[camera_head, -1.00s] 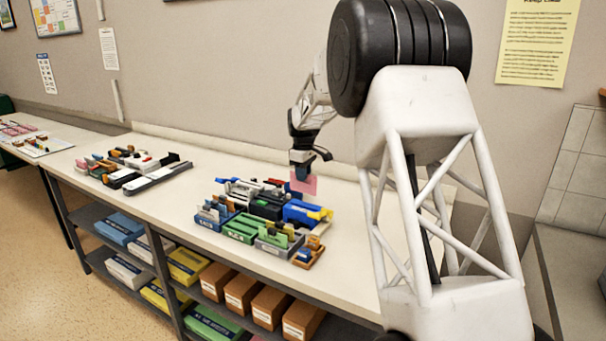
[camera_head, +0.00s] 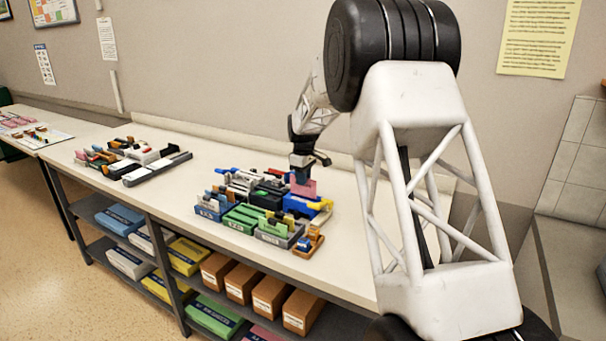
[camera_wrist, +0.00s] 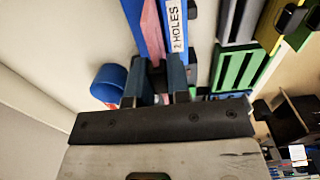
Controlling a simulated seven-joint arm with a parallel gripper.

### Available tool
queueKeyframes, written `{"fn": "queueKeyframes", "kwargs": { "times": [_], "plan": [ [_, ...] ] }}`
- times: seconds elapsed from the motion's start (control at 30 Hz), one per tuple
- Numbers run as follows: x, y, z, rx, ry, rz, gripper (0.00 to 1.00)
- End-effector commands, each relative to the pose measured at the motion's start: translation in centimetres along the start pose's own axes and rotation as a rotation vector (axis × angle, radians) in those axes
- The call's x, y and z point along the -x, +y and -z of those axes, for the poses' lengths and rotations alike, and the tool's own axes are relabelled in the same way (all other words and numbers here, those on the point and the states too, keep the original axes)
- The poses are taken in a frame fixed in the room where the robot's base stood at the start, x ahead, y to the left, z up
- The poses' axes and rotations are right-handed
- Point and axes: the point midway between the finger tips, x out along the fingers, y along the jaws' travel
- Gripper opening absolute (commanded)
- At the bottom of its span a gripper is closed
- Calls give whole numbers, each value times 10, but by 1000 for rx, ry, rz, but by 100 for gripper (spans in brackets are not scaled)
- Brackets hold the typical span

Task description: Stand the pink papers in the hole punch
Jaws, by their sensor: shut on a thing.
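The pink papers (camera_head: 304,188) are upright beneath my gripper (camera_head: 302,168), which is shut on them. In the wrist view the papers (camera_wrist: 151,32) show as a thin pink strip just beyond my gripper's fingers (camera_wrist: 160,84). The blue hole punch (camera_head: 299,205) has a yellow part at its right end. In the wrist view the hole punch (camera_wrist: 178,48) carries a "2 HOLES" label, and the pink strip lines up between its blue sides. The papers' lower edge meets the punch in the head view; how deep it sits is hidden.
Green (camera_head: 243,218) and grey (camera_head: 279,234) holders stand close in front of the punch, with a small orange-brown item (camera_head: 309,241) at the right. A blue round object (camera_wrist: 107,84) is beside my fingers in the wrist view. The counter (camera_head: 345,240) is clear to the right.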

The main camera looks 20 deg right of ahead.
Motion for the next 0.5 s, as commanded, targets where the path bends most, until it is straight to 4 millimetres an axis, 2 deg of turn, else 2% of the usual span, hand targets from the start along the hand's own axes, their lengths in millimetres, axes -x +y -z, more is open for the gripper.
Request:
{"fn": "queueKeyframes", "kwargs": {
  "times": [0.5],
  "plan": [
    [-28,0,0,0,-1,1,0]
  ]
}}
